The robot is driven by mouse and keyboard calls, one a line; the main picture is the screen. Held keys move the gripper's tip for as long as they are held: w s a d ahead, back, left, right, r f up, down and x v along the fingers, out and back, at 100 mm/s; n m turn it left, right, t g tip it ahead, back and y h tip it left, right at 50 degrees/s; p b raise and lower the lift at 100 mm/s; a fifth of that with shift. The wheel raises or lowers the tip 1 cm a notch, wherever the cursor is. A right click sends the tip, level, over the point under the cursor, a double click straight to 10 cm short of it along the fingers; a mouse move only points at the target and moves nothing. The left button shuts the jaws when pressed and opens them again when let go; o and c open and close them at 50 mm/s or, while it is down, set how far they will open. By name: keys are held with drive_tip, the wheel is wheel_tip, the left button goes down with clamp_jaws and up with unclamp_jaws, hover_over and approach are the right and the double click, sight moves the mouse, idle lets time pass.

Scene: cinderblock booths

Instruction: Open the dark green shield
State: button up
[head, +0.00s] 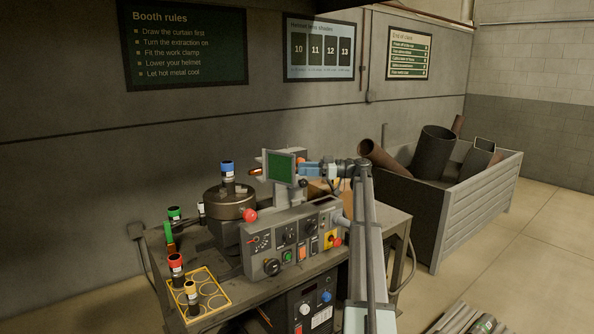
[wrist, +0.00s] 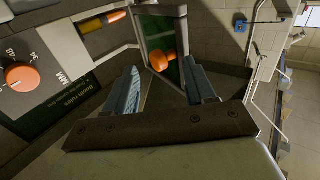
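The dark green shield (head: 281,168) is a small upright panel in a pale frame above the grey control box on the cart. In the wrist view the green panel (wrist: 158,28) is straight ahead, with an orange knob (wrist: 162,61) on its near side. My gripper (head: 305,169) is close to the shield's right side in the head view. In the wrist view my gripper (wrist: 160,72) is open, its blue-grey fingers apart to either side of the knob. I cannot tell whether either finger touches it. The shield's hinge is not clear to see.
The control box (head: 290,240) carries knobs, buttons and a red ball lever (head: 249,215). A round dark pot (head: 229,205) bears a blue-capped container (head: 227,171). A yellow-edged rack (head: 208,300) holds capped containers. A scrap crate (head: 470,200) stands at right.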

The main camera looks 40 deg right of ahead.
drive_tip(key=v, duration=1)
drive_tip(key=shift+s+a, duration=0.15)
drive_tip(key=shift+a, duration=0.05)
drive_tip(key=shift+c, duration=0.3)
drive_tip(key=shift+a+r, duration=0.15)
drive_tip(key=m+t+h, duration=0.6)
drive_tip(key=m+h, duration=0.2)
drive_tip(key=m, duration=1.6)
approach(293, 168)
drive_tip(key=d+f, duration=0.1)
drive_tip(key=d, duration=0.2)
drive_tip(key=x, duration=1.3)
drive_tip(key=shift+f, duration=0.2)
